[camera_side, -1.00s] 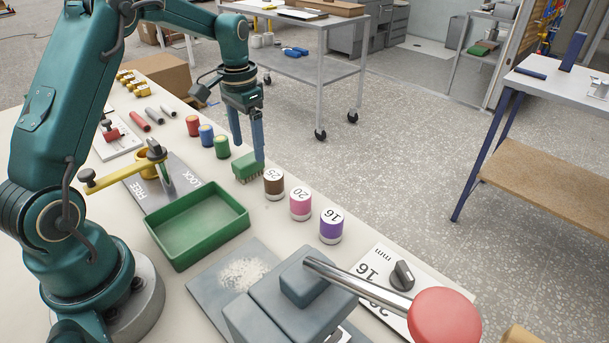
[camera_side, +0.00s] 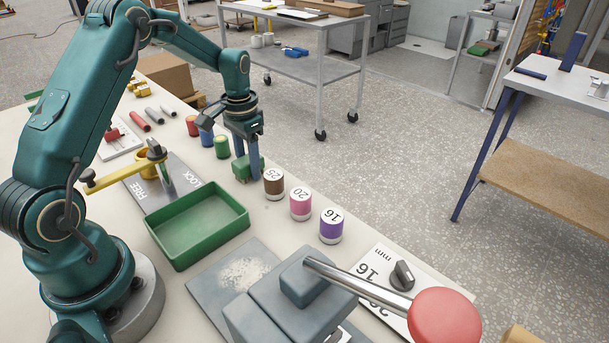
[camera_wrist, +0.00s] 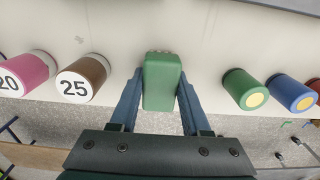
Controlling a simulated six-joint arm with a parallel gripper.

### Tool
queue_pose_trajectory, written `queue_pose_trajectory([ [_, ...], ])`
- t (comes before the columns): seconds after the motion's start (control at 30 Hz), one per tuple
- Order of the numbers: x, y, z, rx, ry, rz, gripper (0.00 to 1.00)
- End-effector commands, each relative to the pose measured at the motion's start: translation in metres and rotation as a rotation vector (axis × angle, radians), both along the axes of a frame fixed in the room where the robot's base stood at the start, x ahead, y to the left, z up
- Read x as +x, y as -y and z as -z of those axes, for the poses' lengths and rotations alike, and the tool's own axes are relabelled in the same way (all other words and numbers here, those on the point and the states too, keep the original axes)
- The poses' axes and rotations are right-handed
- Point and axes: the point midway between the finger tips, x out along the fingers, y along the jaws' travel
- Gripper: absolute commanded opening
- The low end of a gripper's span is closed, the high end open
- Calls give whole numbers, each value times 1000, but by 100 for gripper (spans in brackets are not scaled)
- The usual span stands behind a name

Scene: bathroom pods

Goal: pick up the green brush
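The green brush (camera_side: 242,170) is a green block in the side view, at the table's far edge between the green cylinder and the brown "25" cylinder. It also shows in the wrist view as a green block (camera_wrist: 162,85) at the centre. My gripper (camera_side: 248,165) points down over it, one finger on each side. In the wrist view the blue fingers of my gripper (camera_wrist: 160,82) lie against both sides of the brush, with no clear gap. The brush appears to be at table level; its bristles are mostly hidden by the near finger.
The brown "25" cylinder (camera_side: 273,184) stands close to the right of the brush. The green cylinder (camera_side: 222,147) and blue cylinder (camera_side: 206,135) stand to its left. An empty green tray (camera_side: 205,238) lies nearer the arm's base. A press with a red-knobbed lever (camera_side: 443,318) stands in front.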

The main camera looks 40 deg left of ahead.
Motion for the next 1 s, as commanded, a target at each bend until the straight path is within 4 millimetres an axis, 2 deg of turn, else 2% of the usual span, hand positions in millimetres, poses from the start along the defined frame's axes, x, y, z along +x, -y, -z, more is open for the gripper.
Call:
queue_pose_trajectory([
  [0.37,0,0,-4,1,1,0,0],
  [0.53,1,0,-19,2,4,0,0],
  [0.67,1,0,-43,3,6,0,0],
  [1.0,-57,-51,-86,2,2,-7,0],
])
